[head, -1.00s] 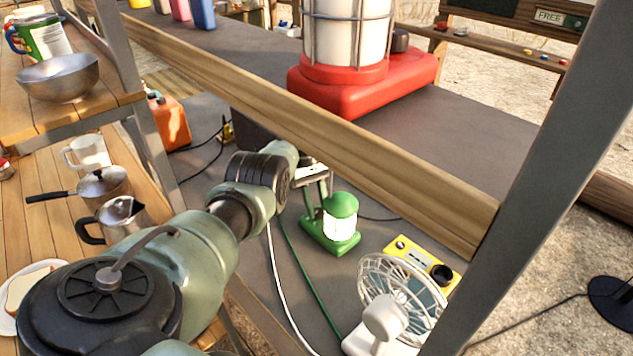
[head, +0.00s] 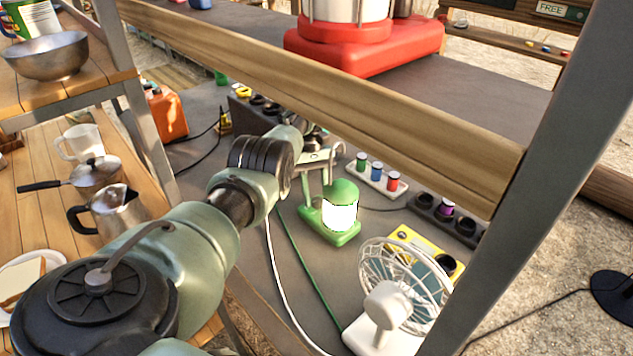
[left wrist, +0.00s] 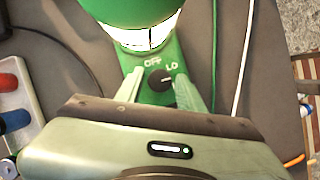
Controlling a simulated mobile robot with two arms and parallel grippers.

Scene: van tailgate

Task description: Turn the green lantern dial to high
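The green lantern (head: 340,207) stands on the grey deck below the wooden rail in the head view, its clear middle glowing white. In the left wrist view the lantern (left wrist: 130,12) shows at the top, with its black dial (left wrist: 159,80) on the green base below. The labels OFF and LO show beside the dial, and its white mark points toward the LO side. My left gripper (left wrist: 159,92) is open, with one pale finger on each side of the dial; contact cannot be made out. In the head view this gripper (head: 318,172) is beside the lantern, partly hidden. My right gripper is out of view.
A white fan (head: 392,300) and a yellow box (head: 425,250) stand right of the lantern. A white tray (head: 376,183) with coloured cylinders and a black holder (head: 440,215) are behind it. The wooden rail (head: 330,110) crosses above. Cables lie on the deck.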

